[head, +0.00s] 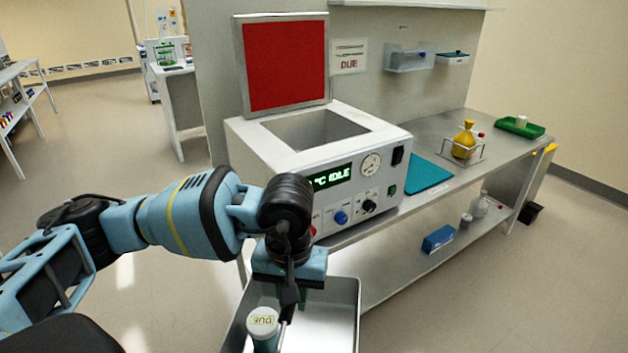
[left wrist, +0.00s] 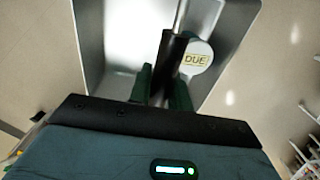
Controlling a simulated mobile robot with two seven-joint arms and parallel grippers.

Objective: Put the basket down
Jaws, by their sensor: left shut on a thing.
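The basket (head: 336,300) is an open metal bin at the bottom of the head view; its bare inside also shows in the left wrist view (left wrist: 112,45). My left gripper (head: 288,298) is above it, pointing down, shut on the dark grip of its handle (left wrist: 172,55). A jar with a white lid marked DUE (head: 263,322) stands in the basket beside the handle, and shows in the left wrist view (left wrist: 197,58). The basket's underside is hidden, so I cannot tell what is beneath it. My right gripper is out of view.
A white heated unit (head: 262,150) stands on the metal bench (head: 440,115), its red lid (head: 285,62) raised and its display reading IDLE. A blue mat (head: 416,174), a yellow flask (head: 464,140) and a green tray (head: 520,127) lie to its right.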

